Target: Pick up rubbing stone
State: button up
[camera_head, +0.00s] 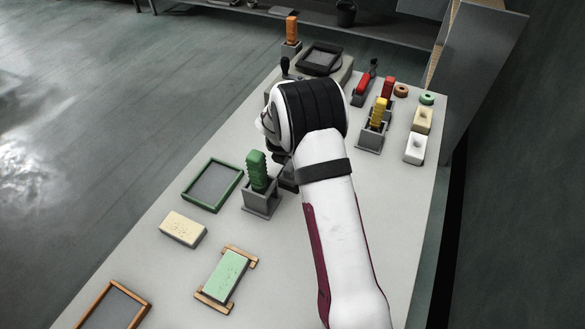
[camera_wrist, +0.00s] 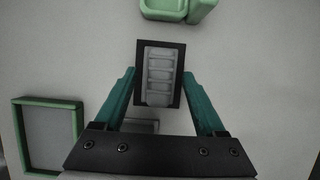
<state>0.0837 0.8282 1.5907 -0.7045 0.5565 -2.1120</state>
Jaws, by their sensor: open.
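My gripper (camera_wrist: 159,73) is open in the wrist view, its two teal fingers apart on either side of a light grey ridged block (camera_wrist: 160,82) in a black rectangular surround. I cannot tell from this view whether the fingers touch it. Which object is the rubbing stone is not marked; this ridged block lies between the fingers. In the head view my wrist and forearm hide the gripper tips and that block. A green ridged upright piece (camera_head: 257,172) stands in a grey holder (camera_head: 262,203) just left of my arm.
A green-framed tray (camera_head: 212,186) lies left; it also shows in the wrist view (camera_wrist: 75,133). A cream block (camera_head: 183,229) and a mint block (camera_head: 226,274) on a wooden rest lie nearer. Red and yellow pieces (camera_head: 379,108) stand right of my wrist. The table's right front is clear.

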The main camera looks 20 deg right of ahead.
jog(key=shift+x, duration=0.9)
grip_shut()
jog(key=shift+r, duration=0.1)
